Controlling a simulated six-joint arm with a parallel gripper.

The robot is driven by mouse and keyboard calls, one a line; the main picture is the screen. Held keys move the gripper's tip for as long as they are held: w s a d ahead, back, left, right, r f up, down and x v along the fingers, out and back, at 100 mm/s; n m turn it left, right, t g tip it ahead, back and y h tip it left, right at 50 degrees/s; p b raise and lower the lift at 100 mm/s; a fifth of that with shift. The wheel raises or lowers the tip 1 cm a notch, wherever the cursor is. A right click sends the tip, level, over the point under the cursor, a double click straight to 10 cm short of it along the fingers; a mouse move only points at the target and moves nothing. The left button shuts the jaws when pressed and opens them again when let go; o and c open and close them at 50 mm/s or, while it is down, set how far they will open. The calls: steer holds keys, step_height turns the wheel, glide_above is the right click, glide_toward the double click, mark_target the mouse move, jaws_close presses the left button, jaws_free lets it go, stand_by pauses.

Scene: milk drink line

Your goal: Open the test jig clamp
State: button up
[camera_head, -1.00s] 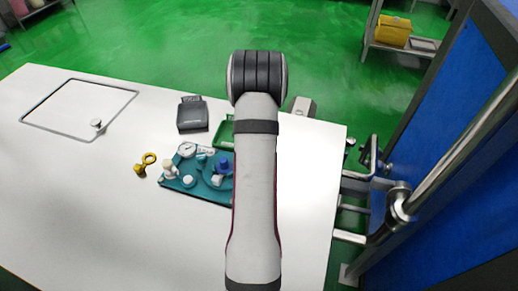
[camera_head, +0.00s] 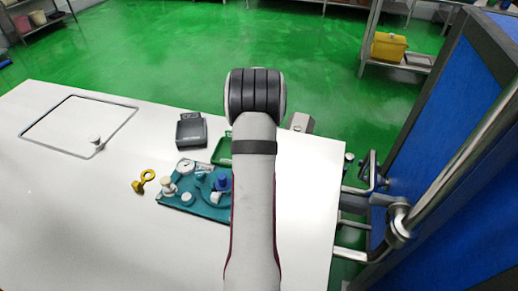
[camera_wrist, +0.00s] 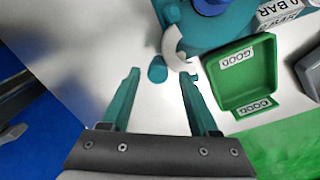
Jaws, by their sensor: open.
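The test jig is a teal base (camera_head: 183,201) on the white table, carrying a dial gauge (camera_head: 184,167), pale knobs and a blue knob (camera_head: 223,183). My arm hides its right side in the head view. In the wrist view part of the jig (camera_wrist: 200,32) shows at the top, with a white curved part (camera_wrist: 174,46) and a teal cylinder (camera_wrist: 157,70). My gripper (camera_wrist: 161,76) is open, its teal fingers on either side of the cylinder in the picture; I cannot tell the depth gap. Which part is the clamp handle is not certain.
A green tray (camera_wrist: 247,76) with GOOD labels lies right of the fingers. Metal pipework (camera_head: 395,215) and a blue panel stand past the right table edge.

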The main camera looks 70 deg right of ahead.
step_height(320, 180, up, 14)
steer(key=shift+r, duration=0.2)
steer(key=w+a+r+n, duration=0.2)
steer(key=w+a+n, duration=0.3)
steer(key=a, duration=0.7)
steer(key=w+a+r+n, duration=0.3)
steer(key=w+a, duration=0.4)
steer(key=a, duration=0.5)
steer(key=s+a+f+n+y, duration=0.1)
steer(key=s+a+n, duration=0.4)
steer(key=a, duration=0.6)
steer(key=s+a+f+n, duration=0.3)
steer(key=s+a+n, duration=0.2)
steer(key=a, duration=0.6)
steer(key=shift+s+a+f+y, duration=0.2)
steer(key=shift+s+a+y, duration=0.2)
steer(key=shift+s, duration=0.5)
